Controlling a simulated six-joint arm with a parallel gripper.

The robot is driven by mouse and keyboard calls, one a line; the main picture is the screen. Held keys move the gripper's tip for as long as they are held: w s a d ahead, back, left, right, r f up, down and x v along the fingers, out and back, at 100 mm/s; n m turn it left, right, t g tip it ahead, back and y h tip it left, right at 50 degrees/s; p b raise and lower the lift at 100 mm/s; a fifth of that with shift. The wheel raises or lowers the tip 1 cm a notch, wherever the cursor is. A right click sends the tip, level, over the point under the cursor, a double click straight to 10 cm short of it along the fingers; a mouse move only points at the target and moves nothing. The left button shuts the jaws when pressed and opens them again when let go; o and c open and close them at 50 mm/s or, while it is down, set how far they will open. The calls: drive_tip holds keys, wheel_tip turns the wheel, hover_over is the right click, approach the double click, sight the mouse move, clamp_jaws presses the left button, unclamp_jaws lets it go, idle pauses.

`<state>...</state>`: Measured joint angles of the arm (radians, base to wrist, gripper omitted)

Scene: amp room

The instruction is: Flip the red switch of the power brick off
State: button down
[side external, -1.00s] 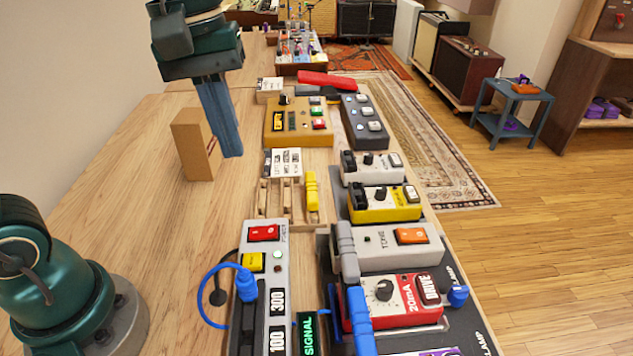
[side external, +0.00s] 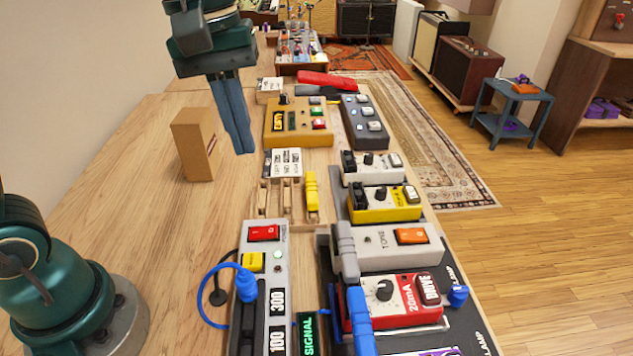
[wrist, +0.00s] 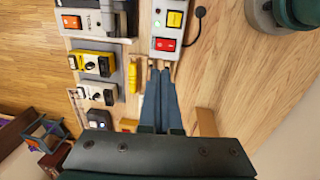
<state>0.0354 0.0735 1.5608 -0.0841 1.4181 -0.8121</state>
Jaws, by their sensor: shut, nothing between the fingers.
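The power brick (side external: 268,308) is a long grey strip at the front middle of the table in the side view. Its red rocker switch (side external: 264,233) sits at its far end, with a yellow switch (side external: 252,262) and a lit green lamp (side external: 277,255) near it. In the wrist view the red switch (wrist: 165,44) is just beyond my fingertips, and the yellow switch (wrist: 174,19) is above it. My gripper (side external: 243,150) is shut and empty, pointing down above the table, behind the brick and apart from it. It also shows in the wrist view (wrist: 159,72).
A cardboard box (side external: 193,150) stands left of my gripper. A wooden rack with a yellow piece (side external: 311,192) lies between gripper and brick. Several pedals, including a red one (side external: 395,300), line the right side. A blue cable (side external: 212,292) loops left of the brick.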

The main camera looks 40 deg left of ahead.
sight(269, 228)
drive_tip(key=f, duration=0.9)
drive_tip(key=w+d+f, duration=0.1)
drive_tip(key=f, duration=0.3)
drive_tip(key=shift+w+d+f, duration=0.1)
drive_tip(key=shift+f, duration=0.25)
drive_tip(key=shift+f, duration=0.25)
drive_tip(key=shift+s+a+r, duration=0.1)
drive_tip(key=shift+s+a, duration=0.45)
drive_tip(key=shift+r, duration=0.1)
